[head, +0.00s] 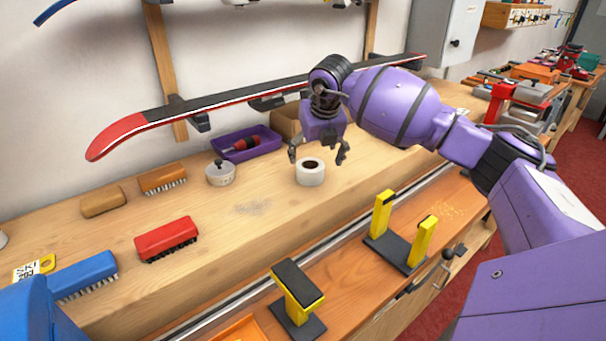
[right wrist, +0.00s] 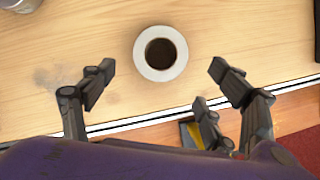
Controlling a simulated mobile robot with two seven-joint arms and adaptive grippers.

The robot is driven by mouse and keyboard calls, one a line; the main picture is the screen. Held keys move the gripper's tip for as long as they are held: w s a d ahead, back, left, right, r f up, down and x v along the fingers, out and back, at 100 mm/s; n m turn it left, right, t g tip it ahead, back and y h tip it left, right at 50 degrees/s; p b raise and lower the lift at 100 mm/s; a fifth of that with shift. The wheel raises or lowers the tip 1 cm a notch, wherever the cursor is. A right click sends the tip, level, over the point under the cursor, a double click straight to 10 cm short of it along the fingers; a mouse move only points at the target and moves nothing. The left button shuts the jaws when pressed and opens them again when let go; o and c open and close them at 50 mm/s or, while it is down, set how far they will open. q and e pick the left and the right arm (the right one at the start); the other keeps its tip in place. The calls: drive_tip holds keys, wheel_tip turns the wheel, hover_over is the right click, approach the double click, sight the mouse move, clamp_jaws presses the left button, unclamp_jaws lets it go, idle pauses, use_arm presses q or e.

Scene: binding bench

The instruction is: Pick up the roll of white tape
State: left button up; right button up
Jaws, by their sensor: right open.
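The roll of white tape (head: 310,173) stands on the wooden bench, its dark core hole facing up. My right gripper (head: 318,152) is open above and close to the roll in the head view, its fingers spread. In the right wrist view the roll (right wrist: 161,53) lies ahead of the open fingertips of my right gripper (right wrist: 160,72), roughly centred between them and apart from them. Nothing is between the fingers. My left gripper does not show; only a blue part of my left side appears at the lower left of the head view.
A lidded pot (head: 220,174), purple bin (head: 246,144), red brush (head: 166,240), blue brush (head: 84,275) and wooden brush (head: 162,178) sit left of the roll. Yellow-and-black vises (head: 298,290) stand in front. Bench around the roll is clear.

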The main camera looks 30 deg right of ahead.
sight(310, 162)
drive_tip(key=x, duration=0.7)
drive_tip(key=shift+w+r+p, duration=0.15)
drive_tip(key=shift+w+p, duration=0.1)
drive_tip(key=shift+p, duration=0.15)
drive_tip(key=c, duration=1.1)
drive_tip(key=shift+o, duration=0.2)
drive_tip(key=shift+r, duration=0.15)
drive_tip(key=shift+r, duration=0.65)
drive_tip(key=s+d+r+b, duration=0.1)
drive_tip(key=s+r, duration=1)
drive_tip(key=s, duration=0.3)
drive_tip(key=shift+r, duration=0.25)
